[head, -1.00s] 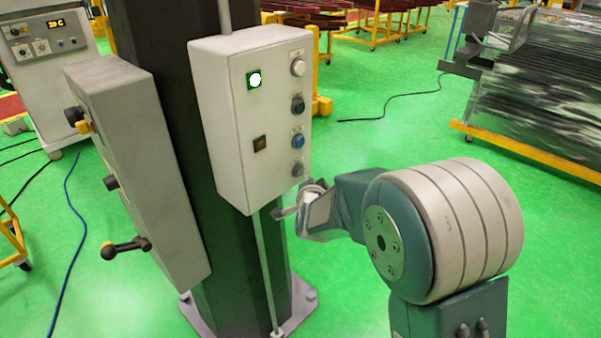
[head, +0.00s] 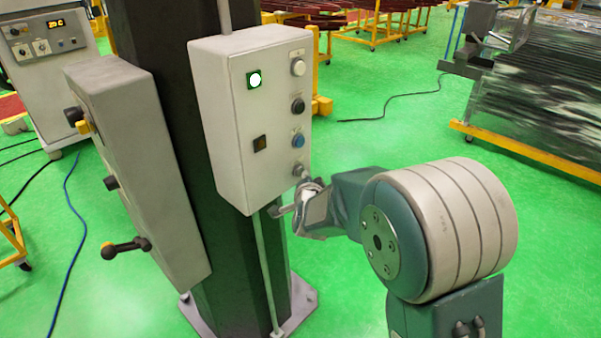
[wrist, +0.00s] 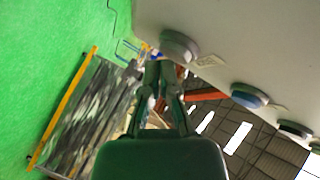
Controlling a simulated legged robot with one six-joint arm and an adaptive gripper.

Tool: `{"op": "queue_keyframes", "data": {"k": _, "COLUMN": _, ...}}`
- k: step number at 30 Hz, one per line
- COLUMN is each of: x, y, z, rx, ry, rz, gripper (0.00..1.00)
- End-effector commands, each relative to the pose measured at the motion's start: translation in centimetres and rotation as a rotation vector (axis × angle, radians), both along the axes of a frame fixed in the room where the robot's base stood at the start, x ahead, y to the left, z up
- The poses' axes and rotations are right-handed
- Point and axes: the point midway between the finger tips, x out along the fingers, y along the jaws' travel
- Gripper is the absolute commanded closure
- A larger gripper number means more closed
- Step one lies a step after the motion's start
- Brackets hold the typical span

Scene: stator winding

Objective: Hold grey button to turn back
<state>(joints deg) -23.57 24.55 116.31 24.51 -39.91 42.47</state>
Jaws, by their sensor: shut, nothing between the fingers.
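The grey button (head: 298,169) is the lowest in the column of round buttons on the right face of the pale control box (head: 222,120). In the wrist view the grey button (wrist: 179,44) is large and close, at top centre. My gripper (head: 304,181) is shut and empty, just below and in front of the grey button. In the wrist view my gripper's fingertips (wrist: 160,66) are right beside the lower left of the button. I cannot tell whether they touch it.
Above the grey button are a blue button (head: 298,141), a black one (head: 298,104) and a white one (head: 298,67). A green lamp (head: 254,80) is lit; an amber square (head: 260,144) looks dark. The box is on a dark column (head: 160,60). Green floor (head: 375,130) lies open behind.

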Motion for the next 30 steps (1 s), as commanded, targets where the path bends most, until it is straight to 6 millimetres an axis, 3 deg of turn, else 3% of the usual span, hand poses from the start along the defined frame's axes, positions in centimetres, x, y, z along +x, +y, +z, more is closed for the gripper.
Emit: {"op": "queue_keyframes", "data": {"k": 30, "x": 0.47, "y": 0.61, "z": -0.02, "rx": 0.000, "ry": 0.001, "rz": 0.001, "gripper": 1.00}}
